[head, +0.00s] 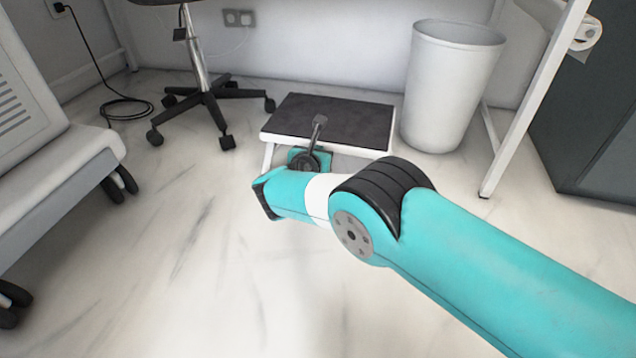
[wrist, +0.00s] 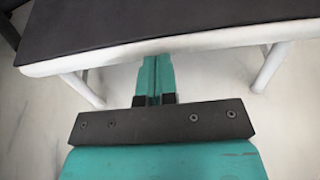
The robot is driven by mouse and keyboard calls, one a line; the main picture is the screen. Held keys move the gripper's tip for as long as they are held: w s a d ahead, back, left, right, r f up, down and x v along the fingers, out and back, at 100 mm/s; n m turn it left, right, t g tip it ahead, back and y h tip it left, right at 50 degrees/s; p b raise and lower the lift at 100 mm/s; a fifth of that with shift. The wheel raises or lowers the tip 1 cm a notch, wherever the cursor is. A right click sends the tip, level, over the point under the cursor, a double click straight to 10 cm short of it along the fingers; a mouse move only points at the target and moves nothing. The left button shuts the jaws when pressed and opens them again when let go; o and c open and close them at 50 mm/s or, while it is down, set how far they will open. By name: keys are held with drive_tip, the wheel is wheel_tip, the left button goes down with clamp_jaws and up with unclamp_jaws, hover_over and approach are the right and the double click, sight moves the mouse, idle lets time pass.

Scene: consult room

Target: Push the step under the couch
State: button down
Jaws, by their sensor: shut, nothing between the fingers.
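The step (head: 350,117) has a dark flat top and a white frame with legs. It stands on the floor in the middle of the head view, in front of the back wall. In the wrist view, its dark top (wrist: 130,20) and white front edge fill the upper part. My gripper (wrist: 156,62) is shut and empty, its teal fingertips at the step's front edge, between two white legs. I cannot tell whether they touch it. In the head view, my arm hides part of the step's front. A white frame with a paper roll (head: 587,33) at the upper right may belong to the couch.
A white bin (head: 450,85) stands just right of the step, beside a slanting white leg (head: 530,110). A wheeled chair base (head: 207,98) is on the left at the back. A pale wheeled unit (head: 60,165) stands far left. The marble floor in front is clear.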

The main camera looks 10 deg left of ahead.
drive_tip(key=s+p, duration=0.4)
drive_tip(key=s, duration=0.2)
drive_tip(key=shift+a+p, duration=0.3)
drive_tip(key=shift+p, duration=0.1)
idle(0.3)
